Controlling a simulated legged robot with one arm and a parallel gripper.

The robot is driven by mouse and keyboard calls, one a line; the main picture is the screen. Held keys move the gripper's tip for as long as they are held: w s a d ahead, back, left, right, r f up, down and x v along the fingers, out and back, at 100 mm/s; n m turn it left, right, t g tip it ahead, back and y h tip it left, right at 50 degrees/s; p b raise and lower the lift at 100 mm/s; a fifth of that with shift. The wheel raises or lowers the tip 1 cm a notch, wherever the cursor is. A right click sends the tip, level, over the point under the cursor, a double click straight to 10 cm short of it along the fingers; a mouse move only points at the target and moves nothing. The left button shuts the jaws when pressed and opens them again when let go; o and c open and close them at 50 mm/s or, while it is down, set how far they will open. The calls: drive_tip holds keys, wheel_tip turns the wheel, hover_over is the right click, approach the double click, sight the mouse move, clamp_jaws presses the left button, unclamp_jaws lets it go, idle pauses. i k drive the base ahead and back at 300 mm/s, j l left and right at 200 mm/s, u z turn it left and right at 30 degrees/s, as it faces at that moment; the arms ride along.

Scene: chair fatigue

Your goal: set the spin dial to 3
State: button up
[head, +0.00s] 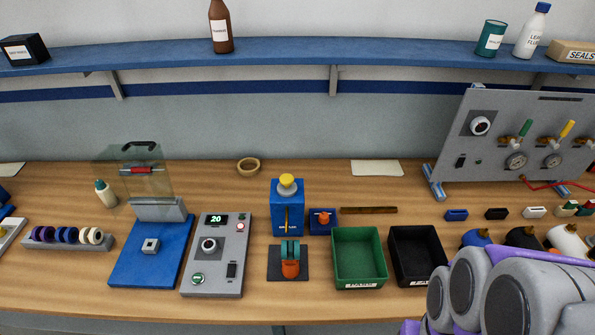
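A grey control box (217,255) sits on the bench left of centre. It has a small display reading 20 (216,219) and a black round dial (208,245) with a white rim below it. The dial's scale marks are too small to read. A similar round dial (480,126) is on the upright grey panel (455,155) at the right. I cannot tell from labels which one is the spin dial. My arm shows at the bottom right, but my gripper is not in view.
A blue base (125,262) with a raised clear guard stands left of the control box. A blue press-like device (287,213), a green bin (359,232) and a black bin (417,230) stand to its right. A blue shelf (280,55) runs above the bench.

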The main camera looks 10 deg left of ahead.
sight(209, 245)
drive_tip(key=u, duration=1.65)
